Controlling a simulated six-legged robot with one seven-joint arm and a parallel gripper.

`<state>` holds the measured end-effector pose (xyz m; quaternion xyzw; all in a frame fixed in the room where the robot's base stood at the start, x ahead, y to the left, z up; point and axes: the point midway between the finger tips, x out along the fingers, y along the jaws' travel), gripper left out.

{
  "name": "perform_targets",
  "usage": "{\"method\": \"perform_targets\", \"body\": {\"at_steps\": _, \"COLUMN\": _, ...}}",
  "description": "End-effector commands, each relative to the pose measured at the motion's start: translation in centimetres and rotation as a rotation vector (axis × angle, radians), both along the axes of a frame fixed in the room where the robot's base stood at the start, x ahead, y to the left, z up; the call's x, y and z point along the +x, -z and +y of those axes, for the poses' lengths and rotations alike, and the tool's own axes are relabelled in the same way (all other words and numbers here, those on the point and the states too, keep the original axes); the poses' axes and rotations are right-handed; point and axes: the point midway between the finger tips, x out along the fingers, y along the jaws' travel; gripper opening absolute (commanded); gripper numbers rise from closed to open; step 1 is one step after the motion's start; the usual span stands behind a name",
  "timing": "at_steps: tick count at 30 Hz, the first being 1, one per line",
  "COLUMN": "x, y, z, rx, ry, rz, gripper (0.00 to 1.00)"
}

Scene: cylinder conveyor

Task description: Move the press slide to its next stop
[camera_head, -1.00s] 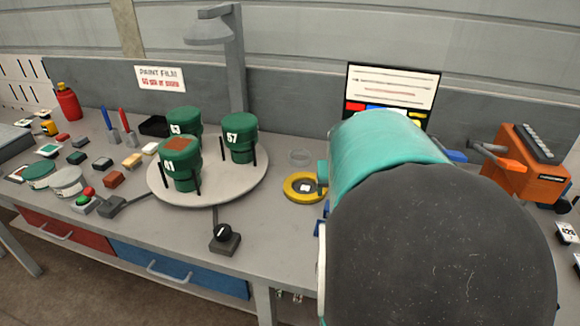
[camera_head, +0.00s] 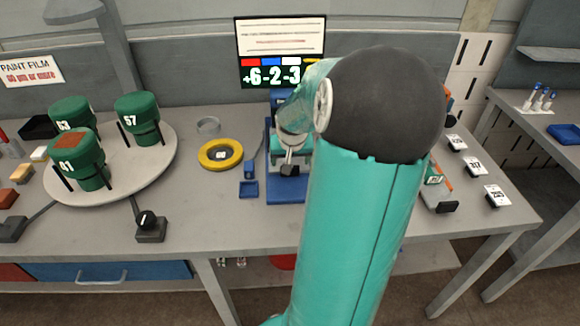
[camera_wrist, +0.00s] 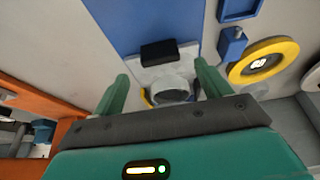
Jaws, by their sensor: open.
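A blue press (camera_head: 284,192) stands on the bench in the middle of the head view, partly hidden behind my arm. A black block (camera_head: 290,170) shows at its front. In the wrist view, the press's blue base (camera_wrist: 150,18) runs up from a pale section, with the black block (camera_wrist: 158,53) on it and a round grey part (camera_wrist: 172,90) nearer me. I cannot tell which part is the slide. My gripper (camera_wrist: 163,78) is open, its green fingers apart on either side of the round grey part. I see no contact.
A yellow ring (camera_head: 220,154) and a small blue tray (camera_head: 249,189) lie left of the press. A turntable (camera_head: 150,165) holds green canisters. A display (camera_head: 280,50) behind reads "+6-2-3". An orange thing (camera_wrist: 30,105) is left in the wrist view. Number cards (camera_head: 475,165) lie right.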

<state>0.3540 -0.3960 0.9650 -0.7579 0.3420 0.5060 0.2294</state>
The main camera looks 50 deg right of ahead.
Motion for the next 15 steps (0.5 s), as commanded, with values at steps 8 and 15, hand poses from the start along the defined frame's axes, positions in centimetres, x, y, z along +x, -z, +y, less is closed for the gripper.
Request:
{"method": "perform_targets", "body": {"at_steps": 8, "x": 1.0, "y": 3.9, "z": -1.1, "rx": 0.001, "ry": 0.000, "rz": 0.001, "gripper": 0.76}}
{"method": "perform_targets", "body": {"at_steps": 15, "x": 1.3, "y": 4.9, "z": -1.5, "rx": 0.000, "ry": 0.001, "rz": 0.000, "gripper": 0.76}}
